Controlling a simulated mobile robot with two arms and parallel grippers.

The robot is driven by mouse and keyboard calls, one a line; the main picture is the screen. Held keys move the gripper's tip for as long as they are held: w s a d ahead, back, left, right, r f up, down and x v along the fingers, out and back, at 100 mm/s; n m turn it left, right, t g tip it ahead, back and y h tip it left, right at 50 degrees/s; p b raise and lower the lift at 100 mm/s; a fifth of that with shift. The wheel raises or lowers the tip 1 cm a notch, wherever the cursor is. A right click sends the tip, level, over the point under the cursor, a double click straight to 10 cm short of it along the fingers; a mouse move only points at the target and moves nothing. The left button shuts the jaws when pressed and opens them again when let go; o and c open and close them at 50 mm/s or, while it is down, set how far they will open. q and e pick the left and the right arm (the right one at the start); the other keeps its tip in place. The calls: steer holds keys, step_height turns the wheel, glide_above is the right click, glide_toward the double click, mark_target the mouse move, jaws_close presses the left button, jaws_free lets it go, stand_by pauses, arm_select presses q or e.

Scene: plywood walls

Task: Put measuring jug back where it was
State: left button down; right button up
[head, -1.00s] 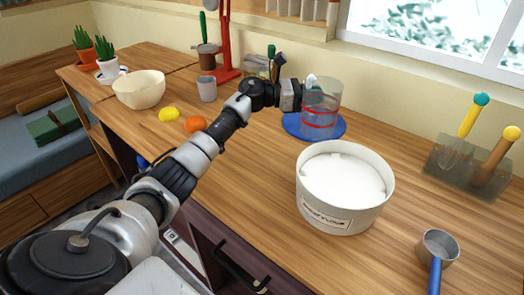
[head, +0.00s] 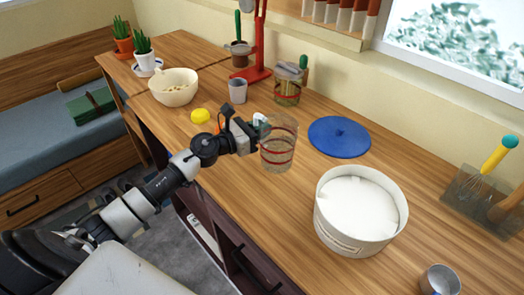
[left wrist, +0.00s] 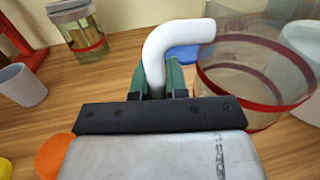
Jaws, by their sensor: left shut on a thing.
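The measuring jug (head: 279,150) is clear with red bands and a white handle (left wrist: 180,38). My left gripper (head: 256,128) is shut on that handle; its green fingertips (left wrist: 158,82) sit either side of it in the left wrist view. The jug is upright over the wooden counter, left of the blue disc (head: 340,137) and apart from it in the head view. Whether its base touches the counter is unclear. In the left wrist view the jug (left wrist: 250,80) is cut off at the right. My right gripper is not in view.
A white flour tub (head: 361,215) stands right of the jug. A lidded jar (head: 287,88), grey cup (head: 238,91), cream bowl (head: 173,87) and yellow fruit (head: 200,116) are behind and left. An orange fruit (left wrist: 52,157) lies close to the gripper. The counter between jug and tub is clear.

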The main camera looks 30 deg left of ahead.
arm_select(q)
step_height(320, 180, down, 5)
steer(key=shift+r+b, duration=0.1)
steer(key=shift+b, duration=0.3)
steer(key=shift+f, duration=0.25)
steer(key=shift+f, duration=0.15)
steer(key=c, duration=1.1)
jaws_free()
steer(key=shift+c, duration=0.2)
